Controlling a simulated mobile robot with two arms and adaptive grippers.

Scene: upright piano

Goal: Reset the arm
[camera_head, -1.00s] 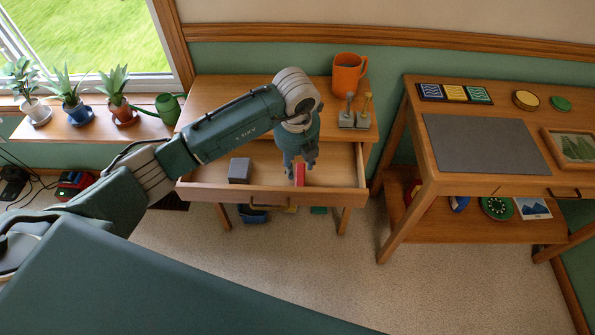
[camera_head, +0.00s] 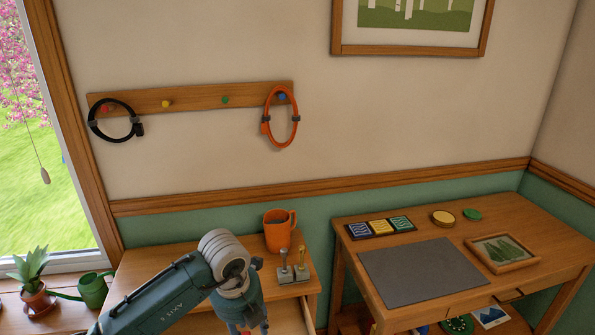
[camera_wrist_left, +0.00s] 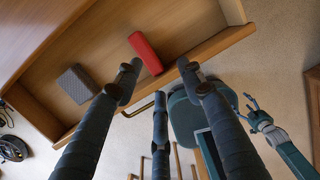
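My left arm comes in from the lower left in the head view. Its gripper (camera_head: 250,327) is mostly cut off by the bottom edge, over the open drawer of the small wooden table. In the left wrist view, the left gripper's fingers (camera_wrist_left: 160,78) are spread apart with nothing between them. A red block (camera_wrist_left: 145,53) lies in the drawer (camera_wrist_left: 215,42) just past the fingertips, apart from them as far as I can see. A grey block (camera_wrist_left: 77,84) lies in the drawer too. My right gripper (camera_wrist_left: 255,112) shows at the right of the wrist view, its fingers spread and empty.
An orange mug (camera_head: 279,232) and a small stand with two handles (camera_head: 293,268) are on the small table. A desk (camera_head: 470,245) with a grey mat (camera_head: 420,272) is at right. A rack (camera_head: 195,97) holds a black and an orange ring.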

